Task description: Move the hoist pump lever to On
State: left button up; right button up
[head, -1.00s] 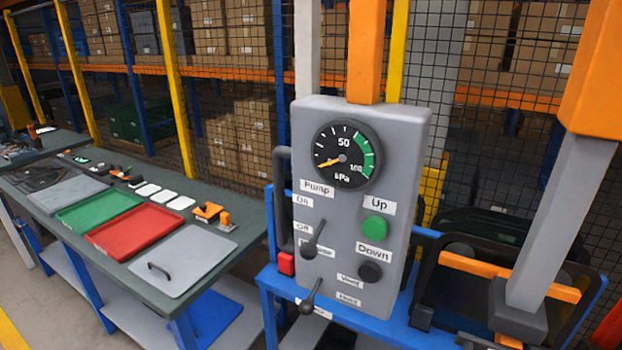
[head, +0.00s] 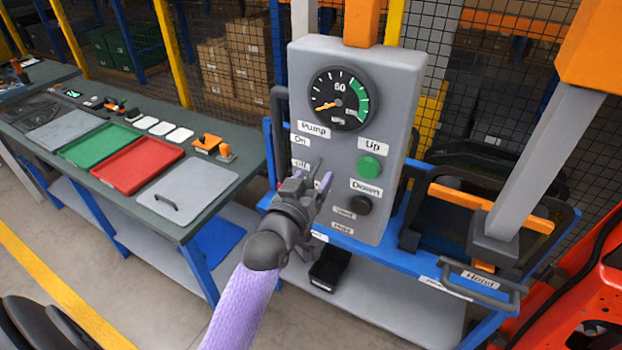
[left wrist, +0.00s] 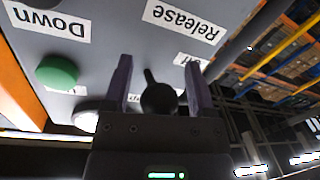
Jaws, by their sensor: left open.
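The grey control box (head: 398,130) stands on a blue frame, with a round gauge (head: 341,98) whose yellow needle is at the low end. Below the gauge are the Pump label (head: 314,129), the On label (head: 301,141) and the Off label, which is partly covered. My left gripper (head: 308,182) is at the box's lower left, over the pump lever, which it mostly hides. In the left wrist view, the dark ball-ended lever (left wrist: 160,98) sits between the open purple fingers, with a visible gap on either side. My right gripper is not in view.
The green button (head: 369,167) and black button (head: 359,205) are just right of my gripper. A black handle bar (head: 277,140) runs along the box's left side. A bench with a red tray (head: 137,163) stands left. The orange-and-grey hoist column (head: 528,150) is right.

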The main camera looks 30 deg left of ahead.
pick_arm(q)
grip_shut()
dwell(1.4)
